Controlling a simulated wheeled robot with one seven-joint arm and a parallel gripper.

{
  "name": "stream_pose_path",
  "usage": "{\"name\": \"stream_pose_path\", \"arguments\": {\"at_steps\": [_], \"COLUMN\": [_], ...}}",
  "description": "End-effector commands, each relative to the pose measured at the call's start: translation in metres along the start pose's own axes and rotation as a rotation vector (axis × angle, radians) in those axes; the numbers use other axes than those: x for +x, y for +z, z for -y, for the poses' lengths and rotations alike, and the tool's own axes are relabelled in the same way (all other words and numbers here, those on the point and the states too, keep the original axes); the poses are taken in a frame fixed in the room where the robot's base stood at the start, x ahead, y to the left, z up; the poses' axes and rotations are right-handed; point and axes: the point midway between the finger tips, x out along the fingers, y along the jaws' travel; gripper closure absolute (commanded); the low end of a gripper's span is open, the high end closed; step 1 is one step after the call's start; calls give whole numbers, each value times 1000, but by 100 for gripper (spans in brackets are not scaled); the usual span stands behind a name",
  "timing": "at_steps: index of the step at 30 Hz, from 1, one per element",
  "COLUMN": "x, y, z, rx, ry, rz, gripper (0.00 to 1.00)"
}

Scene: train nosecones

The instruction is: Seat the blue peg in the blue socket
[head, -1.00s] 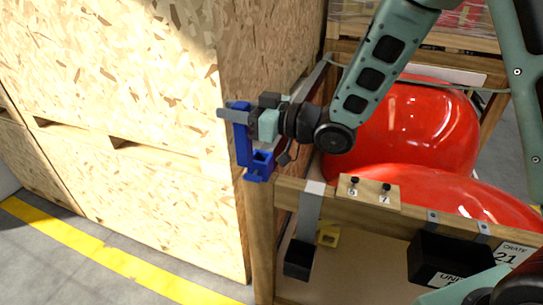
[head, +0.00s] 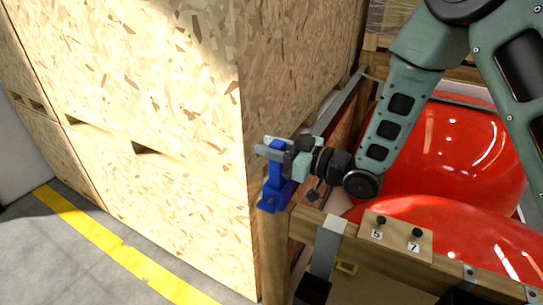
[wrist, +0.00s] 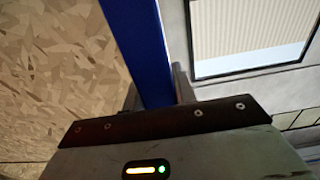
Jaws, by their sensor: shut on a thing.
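My gripper (head: 268,148) is shut on the blue peg (head: 274,170), a long blue bar that hangs upright below the fingers. In the wrist view the peg (wrist: 140,50) runs between the two fingers. The blue socket (head: 270,204) is fixed at the top of the wooden corner post of the crate frame. In the head view the peg's lower end meets or overlaps the socket. I cannot tell whether it is inside the opening or just above or in front of it, as both are the same blue.
A tall chipboard crate (head: 180,90) stands close on the left. Red nosecones (head: 440,150) lie in the wooden frame on the right. A block with two black knobs, marked 5 and 7 (head: 397,236), and a black bin (head: 312,291) sit along the front rail.

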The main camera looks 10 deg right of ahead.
Motion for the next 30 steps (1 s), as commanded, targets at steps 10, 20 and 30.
{"name": "stream_pose_path", "arguments": {"at_steps": [10,20,30], "x": [0,0,-6], "y": [27,28,28], "z": [0,0,-1], "rx": [-1,0,0], "ry": [-1,0,2], "rz": [-2,0,1], "gripper": [100,51,51]}}
